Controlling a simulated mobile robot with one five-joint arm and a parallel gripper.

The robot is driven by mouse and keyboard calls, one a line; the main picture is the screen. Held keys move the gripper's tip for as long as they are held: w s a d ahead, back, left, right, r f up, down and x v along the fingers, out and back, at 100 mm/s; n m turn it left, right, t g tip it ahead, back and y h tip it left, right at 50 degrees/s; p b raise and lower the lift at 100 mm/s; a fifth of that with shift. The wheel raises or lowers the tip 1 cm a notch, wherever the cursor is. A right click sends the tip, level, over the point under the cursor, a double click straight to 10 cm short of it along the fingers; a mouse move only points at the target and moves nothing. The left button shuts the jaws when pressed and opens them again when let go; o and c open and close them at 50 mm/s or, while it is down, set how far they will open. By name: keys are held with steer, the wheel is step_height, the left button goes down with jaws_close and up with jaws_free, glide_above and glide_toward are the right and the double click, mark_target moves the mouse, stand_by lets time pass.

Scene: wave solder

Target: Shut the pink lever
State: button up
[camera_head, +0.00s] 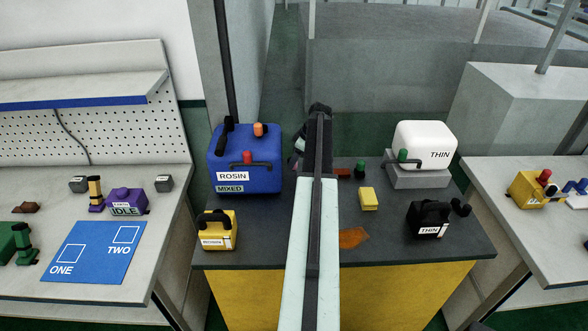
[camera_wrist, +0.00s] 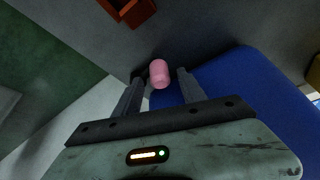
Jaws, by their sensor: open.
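The pink lever (camera_wrist: 159,76) shows in the wrist view as a short rounded pink knob. It lies between the two fingertips of my gripper (camera_wrist: 161,73), which is open with a finger on each side. I cannot tell whether either finger touches it. The lever's base is hidden. In the head view my arm reaches forward over the dark table and hides most of the gripper and the lever.
A blue ROSIN box (camera_head: 262,178) stands left of my arm; a blue body (camera_wrist: 235,95) fills the right of the wrist view.

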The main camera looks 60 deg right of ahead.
steer(key=shift+w+f, duration=0.2)
steer(key=shift+f, duration=0.45)
steer(key=shift+r, duration=0.15)
steer(key=shift+c, duration=0.3)
jaws_close()
steer(key=shift+w+a+m, duration=0.2)
steer(key=shift+a+m, duration=0.15)
steer(key=shift+m, duration=0.25)
steer(key=shift+w+h, duration=0.1)
steer(key=shift+h, duration=0.2)
